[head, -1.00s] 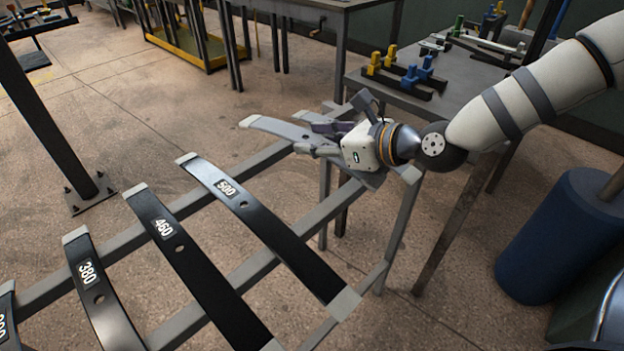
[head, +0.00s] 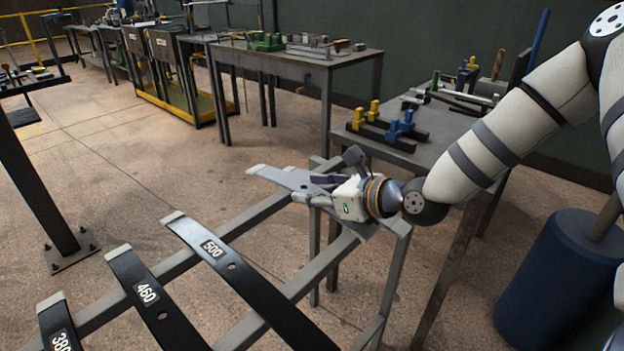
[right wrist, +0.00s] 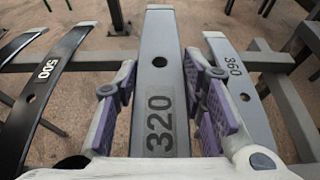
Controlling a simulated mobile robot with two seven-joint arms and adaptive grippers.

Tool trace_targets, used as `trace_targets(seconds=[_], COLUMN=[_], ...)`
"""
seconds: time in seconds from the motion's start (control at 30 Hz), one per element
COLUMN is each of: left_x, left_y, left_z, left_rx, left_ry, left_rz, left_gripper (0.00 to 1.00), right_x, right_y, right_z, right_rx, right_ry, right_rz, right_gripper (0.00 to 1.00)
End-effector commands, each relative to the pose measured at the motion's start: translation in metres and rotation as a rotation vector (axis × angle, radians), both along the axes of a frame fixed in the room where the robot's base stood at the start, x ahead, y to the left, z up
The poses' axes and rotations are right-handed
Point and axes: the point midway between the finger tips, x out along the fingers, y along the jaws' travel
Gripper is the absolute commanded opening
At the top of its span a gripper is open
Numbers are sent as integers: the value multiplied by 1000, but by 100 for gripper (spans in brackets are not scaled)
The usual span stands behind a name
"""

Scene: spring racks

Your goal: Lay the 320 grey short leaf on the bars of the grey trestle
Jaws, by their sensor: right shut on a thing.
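The 320 grey short leaf (right wrist: 158,50) is between the fingers of my right gripper (right wrist: 165,88) in the right wrist view, with its number towards my wrist. In the head view my right gripper (head: 320,187) is shut on this leaf (head: 278,176), whose light tip points left. The leaf is at the far end of a grey rack with bars (head: 205,225). I cannot tell whether it touches the bars. A grey 360 leaf (right wrist: 248,88) lies just to its right in the right wrist view. My left gripper is out of view.
Black leaves 500 (head: 240,270), 460 (head: 150,300) and 380 (head: 60,330) lie across the rack bars. A bench with yellow and blue clamps (head: 390,125) stands behind my right arm. A blue drum (head: 550,280) stands at the right.

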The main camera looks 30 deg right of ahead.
Motion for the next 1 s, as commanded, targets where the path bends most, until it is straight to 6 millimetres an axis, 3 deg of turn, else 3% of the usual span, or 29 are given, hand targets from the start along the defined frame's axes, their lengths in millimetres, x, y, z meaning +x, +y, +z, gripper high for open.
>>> trace_targets(seconds=[0.43,0.93,0.97,1.0], left_x=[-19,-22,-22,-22], left_y=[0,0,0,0], left_z=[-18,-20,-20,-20], left_rx=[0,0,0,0], left_ry=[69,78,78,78], left_rz=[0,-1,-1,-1], left_gripper=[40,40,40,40], right_x=[1,1,1,1], right_y=[0,1,1,1], right_z=[-50,-56,-56,-56], right_rx=[0,0,0,0], right_ry=[0,-9,-8,-8], right_rz=[1,1,1,1], right_gripper=[1,1,44,53])
